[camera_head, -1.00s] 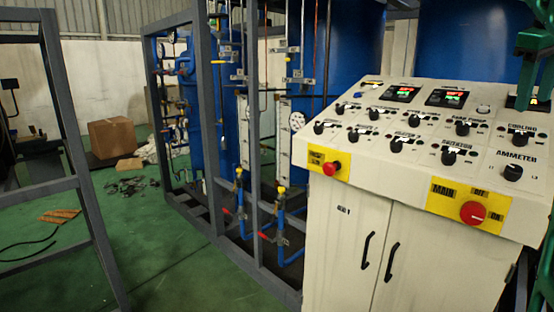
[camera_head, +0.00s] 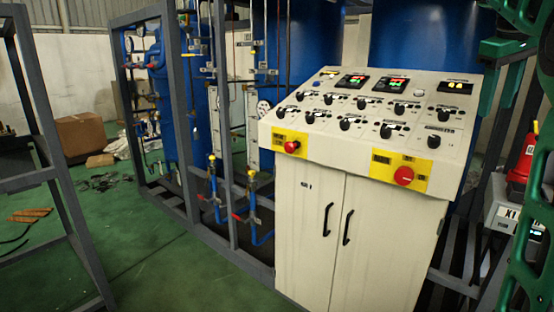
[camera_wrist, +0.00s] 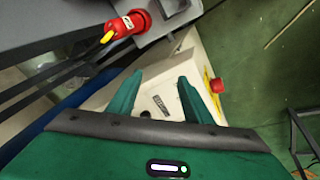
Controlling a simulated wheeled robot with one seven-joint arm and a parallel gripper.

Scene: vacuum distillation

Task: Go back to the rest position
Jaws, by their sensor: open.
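My gripper (camera_wrist: 160,84) shows in the wrist view with its two green fingers spread apart and nothing between them. Behind the fingers, the cream control cabinet (camera_wrist: 150,100) is seen at a slant, with a red knob (camera_wrist: 217,86) at its right side. In the head view, parts of my green arm show along the right edge, and my fingers cannot be made out there. The control cabinet (camera_head: 310,235) stands at centre right, its doors closed.
A red device (camera_head: 522,160) sits on a grey unit right of the cabinet; it also shows in the wrist view (camera_wrist: 125,25). Blue tanks (camera_head: 180,110) with pipes stand behind a grey frame (camera_head: 180,215). A cardboard box (camera_head: 80,133) lies far left. Green floor (camera_head: 165,260) is open at front left.

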